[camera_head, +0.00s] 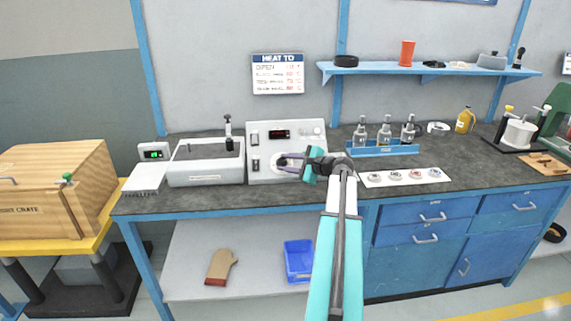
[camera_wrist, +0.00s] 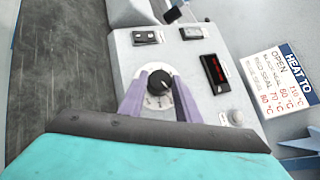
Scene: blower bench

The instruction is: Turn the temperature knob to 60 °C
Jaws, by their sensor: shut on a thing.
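The temperature knob (camera_wrist: 158,82) is black and round with a white pointer mark, set on a pale dial on the front of the white control unit (camera_head: 257,135). My gripper (camera_wrist: 160,98) has its two purple fingers on either side of the knob, shut on it. In the head view my gripper (camera_head: 283,160) reaches the dial from the right and covers much of it. The dial numbers are too small to read. A red display (camera_wrist: 214,74) is lit on the panel, its digits unclear.
Black rocker switches (camera_wrist: 144,37) sit beside the dial, and a small pale knob (camera_wrist: 236,118) is near the panel's corner. A "HEAT TO" sign (camera_head: 278,73) hangs above. A blue bottle rack (camera_head: 383,149) and a white strip with several discs (camera_head: 376,178) stand to the right.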

